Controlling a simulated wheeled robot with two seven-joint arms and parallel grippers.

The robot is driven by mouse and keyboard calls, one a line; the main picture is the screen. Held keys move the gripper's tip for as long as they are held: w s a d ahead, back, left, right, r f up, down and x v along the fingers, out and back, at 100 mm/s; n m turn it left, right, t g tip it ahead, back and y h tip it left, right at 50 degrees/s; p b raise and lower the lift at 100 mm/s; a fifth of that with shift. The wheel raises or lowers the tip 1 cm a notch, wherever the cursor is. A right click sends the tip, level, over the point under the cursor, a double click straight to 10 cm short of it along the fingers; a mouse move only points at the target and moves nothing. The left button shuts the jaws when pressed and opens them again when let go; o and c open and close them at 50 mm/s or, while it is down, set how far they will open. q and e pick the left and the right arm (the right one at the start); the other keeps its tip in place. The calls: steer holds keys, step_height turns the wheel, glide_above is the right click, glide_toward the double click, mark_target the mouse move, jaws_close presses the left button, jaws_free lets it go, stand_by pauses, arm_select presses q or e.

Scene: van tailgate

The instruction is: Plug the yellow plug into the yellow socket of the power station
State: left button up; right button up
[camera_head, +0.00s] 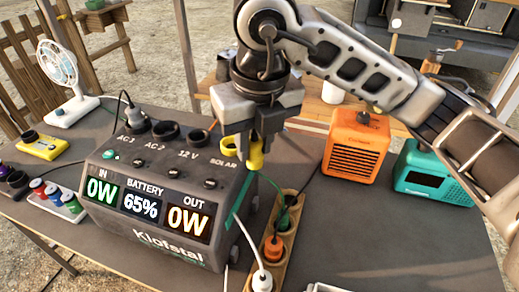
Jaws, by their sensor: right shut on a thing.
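The power station (150,240) is a dark grey box on the table, its front reading IN 0W, battery 65% and OUT 0W. Its sloped top has a row of sockets marked AC 1, AC 2, 12V and SOLAR. The yellow socket (228,146) is at the right end by the SOLAR label, partly hidden by my gripper. My right gripper (266,150) is shut on the yellow plug (256,157), just right of the yellow socket. The plug looks apart from the socket, but its tip is partly hidden. My left gripper is not in view.
A wooden power strip (284,240) with plugs and cords lies right of the station. An orange heater (351,158) and a teal radio (430,175) stand further right. A white fan (62,75), a yellow device (42,146) and a tray of colored items (57,203) are left.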

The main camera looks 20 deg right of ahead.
steer(key=w+a, duration=0.1)
steer(key=w, duration=1.1)
steer(key=shift+a, duration=0.2)
steer(key=shift+f, duration=0.15)
steer(key=shift+f+b, duration=0.55)
steer(key=shift+b, duration=0.05)
steer(key=shift+d+f+b, duration=0.1)
steer(key=shift+f+b, duration=0.3)
steer(key=shift+f, duration=0.2)
